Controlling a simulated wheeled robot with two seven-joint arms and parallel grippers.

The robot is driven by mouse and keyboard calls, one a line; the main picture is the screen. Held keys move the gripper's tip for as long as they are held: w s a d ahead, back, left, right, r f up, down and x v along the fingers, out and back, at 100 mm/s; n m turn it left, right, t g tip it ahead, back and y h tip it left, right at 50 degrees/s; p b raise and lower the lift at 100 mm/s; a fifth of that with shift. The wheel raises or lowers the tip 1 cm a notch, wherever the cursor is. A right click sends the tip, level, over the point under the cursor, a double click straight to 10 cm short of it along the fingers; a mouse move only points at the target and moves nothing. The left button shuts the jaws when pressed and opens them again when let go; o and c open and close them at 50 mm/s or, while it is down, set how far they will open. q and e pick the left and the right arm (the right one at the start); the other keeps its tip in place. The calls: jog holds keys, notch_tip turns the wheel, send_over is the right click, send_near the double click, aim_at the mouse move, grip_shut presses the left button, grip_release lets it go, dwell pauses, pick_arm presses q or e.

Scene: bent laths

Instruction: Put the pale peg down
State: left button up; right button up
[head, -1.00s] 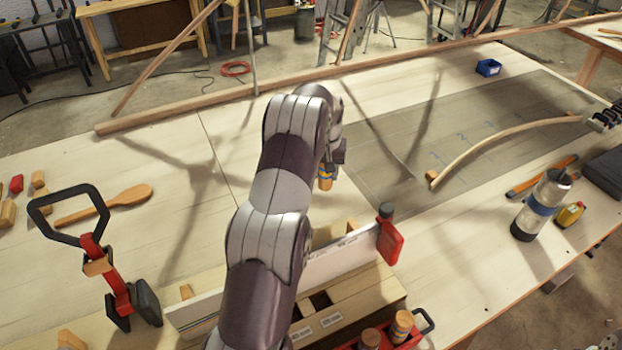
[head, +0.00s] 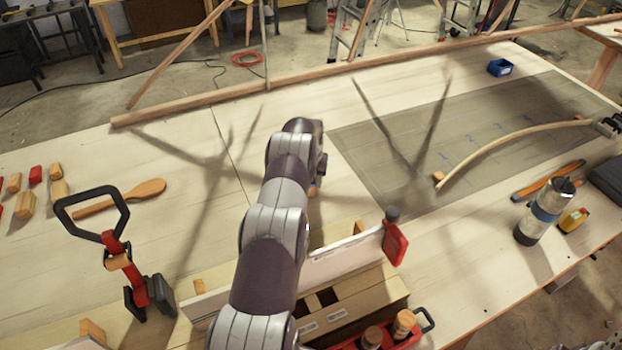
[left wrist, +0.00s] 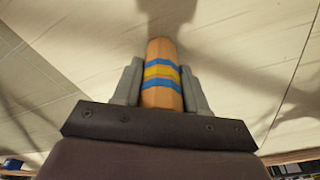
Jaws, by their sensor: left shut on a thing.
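My left gripper (left wrist: 161,85) is shut on a wooden peg (left wrist: 161,98) with blue and yellow bands; its wood looks light orange-brown. In the left wrist view, the peg stands between both fingers, with a shadow on the pale table just beyond its end. I cannot tell whether it touches the table. In the head view, my left gripper (head: 319,176) is mostly hidden behind my arm, over the middle of the table (head: 170,235). Only a small bit of the peg (head: 312,191) shows there. My right gripper is not in view.
A bent lath (head: 500,143) lies over the dark mat (head: 395,190) on the right. A wooden spoon (head: 148,188) lies left. Table around the gripper is clear.

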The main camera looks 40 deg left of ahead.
pick_arm(q)
jog(key=o, duration=1.1)
jog(key=shift+f, duration=0.15)
